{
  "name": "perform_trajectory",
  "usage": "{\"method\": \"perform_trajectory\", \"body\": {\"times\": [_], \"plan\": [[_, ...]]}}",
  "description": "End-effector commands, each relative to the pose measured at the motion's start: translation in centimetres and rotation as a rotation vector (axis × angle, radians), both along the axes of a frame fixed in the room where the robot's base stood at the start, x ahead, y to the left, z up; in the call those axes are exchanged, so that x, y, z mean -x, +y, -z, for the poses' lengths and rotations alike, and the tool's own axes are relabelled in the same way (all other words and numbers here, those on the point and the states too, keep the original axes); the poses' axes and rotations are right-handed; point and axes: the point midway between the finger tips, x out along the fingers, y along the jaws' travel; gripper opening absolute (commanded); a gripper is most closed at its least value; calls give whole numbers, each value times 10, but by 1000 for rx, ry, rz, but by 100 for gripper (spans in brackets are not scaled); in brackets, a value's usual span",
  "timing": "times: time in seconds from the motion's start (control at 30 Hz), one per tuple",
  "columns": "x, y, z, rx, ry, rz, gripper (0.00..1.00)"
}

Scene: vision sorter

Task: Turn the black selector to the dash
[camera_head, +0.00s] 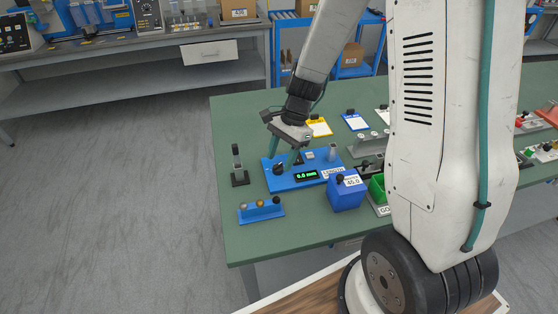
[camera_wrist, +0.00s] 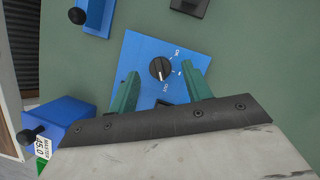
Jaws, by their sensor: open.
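The black selector (camera_wrist: 160,68) is a round knob on a blue panel (camera_wrist: 135,50). Small white marks sit on its right side in the wrist view: lettering above, a short mark at right and lettering below. Its white pointer line seems to face the lower lettering, though it is small. In the head view the selector (camera_head: 279,169) is at the panel's left end, by the green "0.0 mm" display (camera_head: 307,175). My gripper (camera_wrist: 161,76) is open, its two teal fingers apart on either side of the selector in the wrist view. I cannot tell their height above it.
A blue block with a black knob (camera_head: 346,192) stands right of the panel. Yellow (camera_head: 319,127) and blue-edged cards lie behind.

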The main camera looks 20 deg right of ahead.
Motion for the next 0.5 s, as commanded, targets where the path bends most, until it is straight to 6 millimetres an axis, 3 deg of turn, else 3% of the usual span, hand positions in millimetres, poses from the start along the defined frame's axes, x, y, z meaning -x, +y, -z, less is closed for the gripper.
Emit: {"method": "perform_trajectory", "body": {"times": [0.17,0.43,0.47,0.5], "plan": [[2,6,14,0,1,-2,49],[3,6,16,0,0,-1,49],[3,6,16,0,0,-1,46],[2,6,16,0,0,-1,35]]}}
